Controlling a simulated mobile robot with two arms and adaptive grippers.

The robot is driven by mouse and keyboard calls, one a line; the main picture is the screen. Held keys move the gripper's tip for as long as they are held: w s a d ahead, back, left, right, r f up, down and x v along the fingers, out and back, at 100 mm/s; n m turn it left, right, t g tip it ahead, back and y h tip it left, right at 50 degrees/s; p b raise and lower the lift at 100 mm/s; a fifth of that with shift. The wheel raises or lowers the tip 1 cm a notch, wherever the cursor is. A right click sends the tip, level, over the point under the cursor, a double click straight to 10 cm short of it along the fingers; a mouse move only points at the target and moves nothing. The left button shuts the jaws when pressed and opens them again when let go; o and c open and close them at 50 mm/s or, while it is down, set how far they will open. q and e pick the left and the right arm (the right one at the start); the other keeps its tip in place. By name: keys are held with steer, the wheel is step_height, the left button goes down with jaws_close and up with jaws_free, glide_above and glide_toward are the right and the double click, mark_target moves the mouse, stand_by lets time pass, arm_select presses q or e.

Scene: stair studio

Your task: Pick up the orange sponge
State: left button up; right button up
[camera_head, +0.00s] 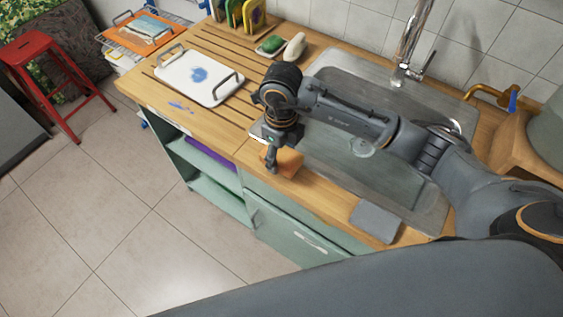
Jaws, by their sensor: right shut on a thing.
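The orange sponge (289,164) is a small block at the front edge of the wooden counter, beside the sink. My right gripper (270,160) points down at the sponge and is shut on it. The gripper and wrist hide part of the sponge. Whether the sponge touches the counter or is just above it, I cannot tell. My left gripper is not in view.
The metal sink (390,182) lies to the right under my arm, with a tall faucet (408,45) behind. A grey cloth or pad (375,220) lies near the front edge. A white tray (178,72) stands to the left. A green sponge (270,45) is at the back.

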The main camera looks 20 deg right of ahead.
mark_target(279, 160)
steer(key=s+a+r+b, duration=0.1)
steer(key=s+a+r, duration=0.4)
steer(key=s+r, duration=0.4)
steer(key=s, duration=0.4)
steer(key=shift+a+r+b, duration=0.15)
steer(key=shift+r+b, duration=0.2)
steer(key=shift+b, duration=0.05)
